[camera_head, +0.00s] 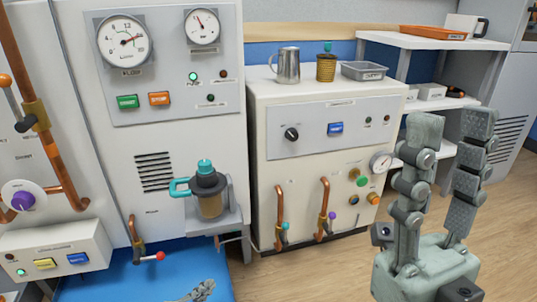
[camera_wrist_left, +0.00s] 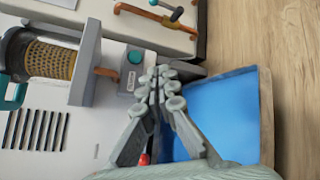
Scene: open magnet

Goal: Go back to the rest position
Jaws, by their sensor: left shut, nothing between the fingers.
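My left gripper (camera_head: 203,290) shows only as grey fingertips at the bottom edge of the head view, in front of the blue surface (camera_head: 150,270). In the left wrist view its fingers (camera_wrist_left: 160,75) are together and empty, close to a small grey box with a teal button (camera_wrist_left: 134,57). My right gripper (camera_head: 452,130) stands upright at the right of the head view, its two fingers spread apart with nothing between them. The rest of my left arm is out of the head view.
A jar with a teal handle (camera_head: 210,205) sits on a bracket on the left cabinet (camera_head: 150,130). A red-tipped lever (camera_head: 148,256) sticks out below. Copper pipes (camera_head: 325,205) project from the white middle cabinet (camera_head: 330,165). Shelves (camera_head: 430,42) stand behind my right gripper. Wooden floor (camera_head: 335,268) is open between.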

